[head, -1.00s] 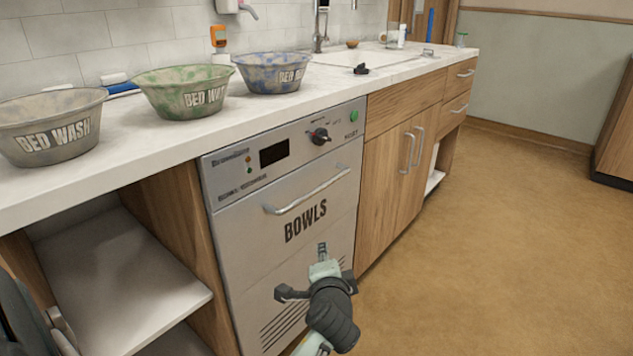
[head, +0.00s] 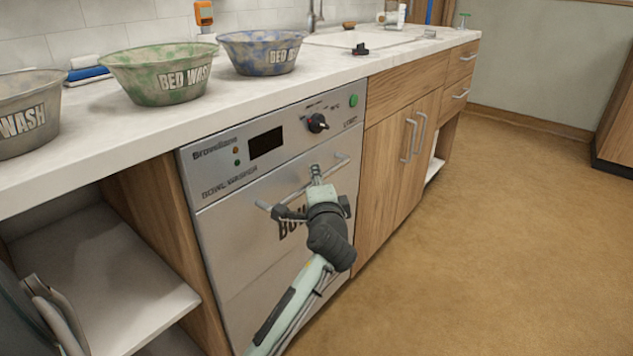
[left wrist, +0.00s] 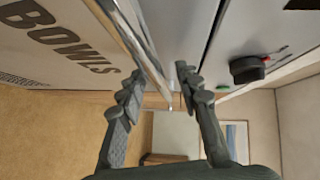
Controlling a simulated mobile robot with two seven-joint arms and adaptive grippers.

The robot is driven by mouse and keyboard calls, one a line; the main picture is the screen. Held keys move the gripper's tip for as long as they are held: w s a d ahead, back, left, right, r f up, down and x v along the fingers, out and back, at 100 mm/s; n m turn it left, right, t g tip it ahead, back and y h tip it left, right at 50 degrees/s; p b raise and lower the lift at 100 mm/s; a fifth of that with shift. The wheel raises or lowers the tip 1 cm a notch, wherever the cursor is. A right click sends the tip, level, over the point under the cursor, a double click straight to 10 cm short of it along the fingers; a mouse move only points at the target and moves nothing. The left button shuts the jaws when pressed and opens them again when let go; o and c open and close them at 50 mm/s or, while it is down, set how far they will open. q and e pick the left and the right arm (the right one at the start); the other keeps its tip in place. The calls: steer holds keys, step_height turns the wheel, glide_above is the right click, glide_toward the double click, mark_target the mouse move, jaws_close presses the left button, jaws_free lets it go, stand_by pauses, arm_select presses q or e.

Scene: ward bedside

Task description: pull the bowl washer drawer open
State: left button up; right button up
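The bowl washer drawer (head: 235,255) is a grey metal front under the counter and looks shut, flush with the control panel above it. Its bar handle (head: 267,206) runs across the upper front. My left gripper (head: 316,172) is at the middle of the handle, and my arm covers part of the BOWLS lettering. In the left wrist view, the two dark fingers (left wrist: 160,82) are apart, with the handle bar (left wrist: 147,62) passing between them, closer to the left finger. I cannot tell if they touch it. My right gripper is not in view.
The control panel has a black knob (head: 317,123) and a green button (head: 353,101). Several wash bowls, such as the green one (head: 150,88), stand on the counter (head: 120,133). Wooden cupboards (head: 385,170) adjoin on the right. An open shelf (head: 110,290) is on the left. The floor (head: 470,260) in front is clear.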

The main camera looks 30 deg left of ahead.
arm_select(q)
steer(key=shift+w+a, duration=0.2)
steer(key=shift+c, duration=0.2)
jaws_close()
